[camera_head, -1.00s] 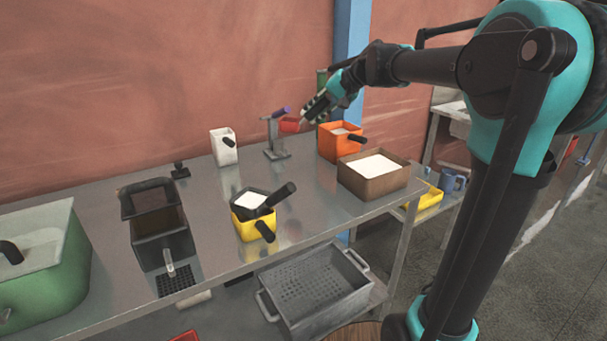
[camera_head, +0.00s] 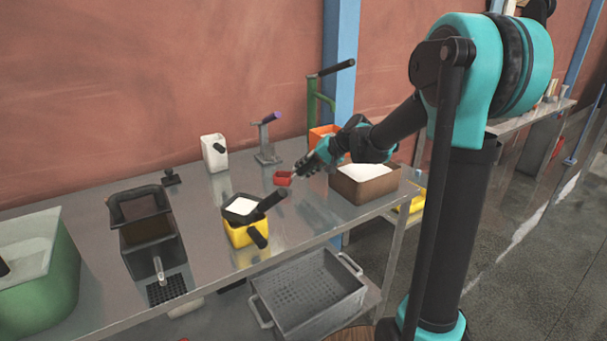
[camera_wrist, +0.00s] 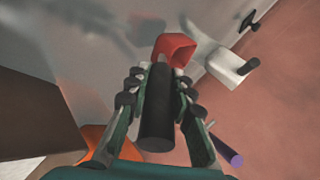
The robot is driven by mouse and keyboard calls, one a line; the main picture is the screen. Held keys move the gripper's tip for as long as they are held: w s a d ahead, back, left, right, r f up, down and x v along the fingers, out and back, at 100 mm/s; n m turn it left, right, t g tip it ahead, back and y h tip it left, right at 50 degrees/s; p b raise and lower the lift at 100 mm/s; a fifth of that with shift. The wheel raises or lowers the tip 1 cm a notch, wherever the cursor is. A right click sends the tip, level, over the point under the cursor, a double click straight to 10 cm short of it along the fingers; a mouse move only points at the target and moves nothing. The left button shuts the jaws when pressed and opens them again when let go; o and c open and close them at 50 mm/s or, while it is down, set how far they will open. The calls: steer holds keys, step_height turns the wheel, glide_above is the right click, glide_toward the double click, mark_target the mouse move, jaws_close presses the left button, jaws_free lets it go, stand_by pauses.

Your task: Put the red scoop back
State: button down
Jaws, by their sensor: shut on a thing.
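The red scoop (camera_head: 282,178) has a red square bowl and a dark handle. My gripper (camera_head: 300,170) is shut on the handle and holds the scoop above the table, left of the brown box and in front of the metal stand. In the wrist view the dark handle of the red scoop (camera_wrist: 158,105) sits between the fingers of my gripper (camera_wrist: 157,92), with the red bowl beyond the fingertips. The orange container (camera_head: 317,142) is partly hidden behind my arm. It also shows in the wrist view (camera_wrist: 95,143).
A brown box (camera_head: 375,190) of white powder stands at the table's right end. A metal stand with a purple handle (camera_head: 268,143) and a white container (camera_head: 214,152) are behind. A yellow container (camera_head: 240,236) with a dark powder-filled scoop (camera_head: 262,204) stands at the front.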

steer(key=shift+f, duration=0.7)
steer(key=shift+f, duration=0.15)
steer(key=c, duration=1.3)
jaws_free()
steer(key=v, duration=1.2)
steer(key=shift+s, duration=0.1)
